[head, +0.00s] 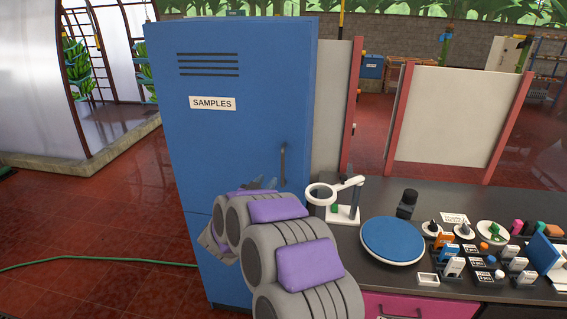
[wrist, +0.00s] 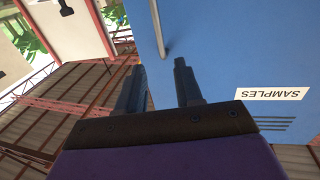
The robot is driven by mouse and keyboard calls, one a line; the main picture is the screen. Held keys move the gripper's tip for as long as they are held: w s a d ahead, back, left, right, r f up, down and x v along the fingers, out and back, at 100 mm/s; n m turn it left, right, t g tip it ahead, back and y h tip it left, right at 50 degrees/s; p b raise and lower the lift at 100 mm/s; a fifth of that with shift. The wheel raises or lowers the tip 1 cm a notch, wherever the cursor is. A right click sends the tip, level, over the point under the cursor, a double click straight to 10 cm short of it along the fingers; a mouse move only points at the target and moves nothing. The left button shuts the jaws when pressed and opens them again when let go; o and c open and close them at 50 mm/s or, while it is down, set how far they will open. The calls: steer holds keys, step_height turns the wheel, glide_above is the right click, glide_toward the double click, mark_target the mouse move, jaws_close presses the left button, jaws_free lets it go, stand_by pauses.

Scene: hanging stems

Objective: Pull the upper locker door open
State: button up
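The blue locker (head: 245,75) stands upright at the left of the counter. Its upper door carries vent slots and a SAMPLES label (head: 212,103), and looks shut. A dark vertical bar handle (head: 283,163) sits near the door's right edge. My gripper (head: 262,183) is in front of the door, low and a little left of the handle, partly hidden by my arm. In the wrist view my gripper's two fingers (wrist: 158,80) are apart with nothing between them. The handle (wrist: 158,32) shows beyond the fingertips, apart from them. The SAMPLES label (wrist: 273,94) appears upside down there.
A dark counter (head: 345,262) to the right holds a magnifier lamp (head: 345,200), a round blue-topped disc (head: 393,239) and several small items. White partition panels (head: 455,115) stand behind. A green hose (head: 90,259) crosses the red tiled floor, which is open at left.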

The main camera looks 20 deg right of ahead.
mark_target(282, 162)
steer(key=b+x, duration=0.2)
steer(key=x, duration=1.2)
steer(key=shift+w+d, duration=0.15)
steer(key=shift+d, duration=0.1)
jaws_close()
